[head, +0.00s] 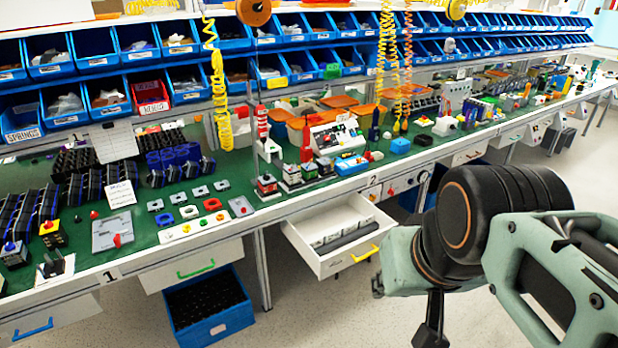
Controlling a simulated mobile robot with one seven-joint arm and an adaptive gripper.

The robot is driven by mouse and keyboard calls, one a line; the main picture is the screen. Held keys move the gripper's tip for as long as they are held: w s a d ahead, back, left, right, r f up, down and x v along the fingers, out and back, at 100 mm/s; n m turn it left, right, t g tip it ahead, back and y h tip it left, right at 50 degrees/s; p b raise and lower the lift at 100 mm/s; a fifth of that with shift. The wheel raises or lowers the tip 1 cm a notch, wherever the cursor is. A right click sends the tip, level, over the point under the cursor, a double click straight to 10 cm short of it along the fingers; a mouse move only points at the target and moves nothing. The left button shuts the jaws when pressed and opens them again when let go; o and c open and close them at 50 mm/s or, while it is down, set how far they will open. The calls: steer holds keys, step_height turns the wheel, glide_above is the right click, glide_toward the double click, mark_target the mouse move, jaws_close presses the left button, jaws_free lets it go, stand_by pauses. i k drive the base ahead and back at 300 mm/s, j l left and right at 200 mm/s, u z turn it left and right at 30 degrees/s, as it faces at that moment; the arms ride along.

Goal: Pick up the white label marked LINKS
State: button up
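I cannot make out the word LINKS on any label. A blue bin at the left carries a white label that seems to read SPRING (22,135). A red bin (150,95) in the lower bin row has a white label (152,107) with print too small to read. A white paper card (120,193) lies on the green bench at the left, and a larger white sheet (115,142) stands behind it; their text is unreadable. My arm fills the lower right. A dark part of my gripper (431,330) shows at the bottom edge, cut off, apart from the bench.
A long green-topped workbench (140,240) runs from left to far right, crowded with switches and parts. A white drawer (335,232) stands open toward me. A blue crate (208,305) sits on the floor underneath. Yellow coiled cords (222,100) hang over the bench. Floor is clear at right.

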mark_target(349, 229)
steer(key=i+l+z, duration=0.2)
steer(key=i, duration=0.2)
steer(key=i+l+z, duration=0.15)
steer(key=i, duration=0.3)
steer(key=l, duration=0.1)
